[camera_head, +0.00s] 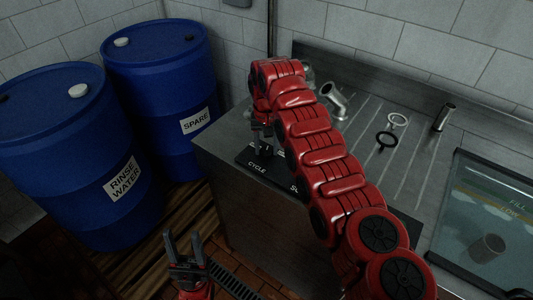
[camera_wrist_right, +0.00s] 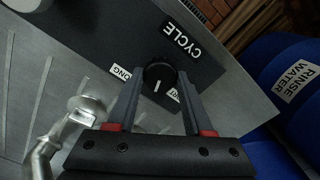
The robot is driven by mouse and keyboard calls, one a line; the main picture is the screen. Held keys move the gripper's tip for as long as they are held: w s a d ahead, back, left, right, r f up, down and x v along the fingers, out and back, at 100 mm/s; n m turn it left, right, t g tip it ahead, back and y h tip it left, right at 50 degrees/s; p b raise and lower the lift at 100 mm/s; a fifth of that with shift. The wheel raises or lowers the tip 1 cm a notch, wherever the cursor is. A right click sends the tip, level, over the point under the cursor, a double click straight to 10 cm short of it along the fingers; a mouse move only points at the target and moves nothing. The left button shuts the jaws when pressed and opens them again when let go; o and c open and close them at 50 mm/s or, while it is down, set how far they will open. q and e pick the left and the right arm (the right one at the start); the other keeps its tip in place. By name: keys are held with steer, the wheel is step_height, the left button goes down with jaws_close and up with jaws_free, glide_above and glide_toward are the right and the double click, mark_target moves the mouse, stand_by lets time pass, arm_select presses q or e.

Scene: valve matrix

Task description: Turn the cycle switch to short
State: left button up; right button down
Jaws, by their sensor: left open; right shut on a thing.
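The cycle switch (camera_wrist_right: 160,77) is a round black knob on a black panel, with a white mark pointing toward the bottom of the right wrist view. The CYCLE label (camera_wrist_right: 182,41) is above it there. A label reading "ONG" (camera_wrist_right: 121,72) lies to its left, partly covered. Another white label (camera_wrist_right: 174,95) to its lower right is mostly hidden by a finger. My right gripper (camera_wrist_right: 160,74) has one finger on each side of the knob and is shut on it. It also shows in the head view (camera_head: 263,138). My left gripper (camera_head: 184,244) is open and empty above the floor.
A blue rinse water barrel (camera_head: 75,160) and a blue spare barrel (camera_head: 160,85) stand left of the metal counter (camera_head: 222,148).

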mark_target(265, 150)
steer(key=shift+n+b, duration=0.6)
steer(key=shift+n, duration=1.7)
steer(key=shift+b, duration=0.3)
steer(key=shift+c, duration=1.5)
jaws_free()
steer(key=shift+r, duration=0.55)
step_height(265, 150, up, 6)
steer(key=p, duration=0.3)
steer(key=shift+a+f, duration=0.1)
steer(key=shift+a, duration=0.05)
step_height(265, 150, up, 11)
steer(key=p, duration=1)
steer(key=shift+f+p, duration=0.2)
steer(key=shift+p, duration=0.2)
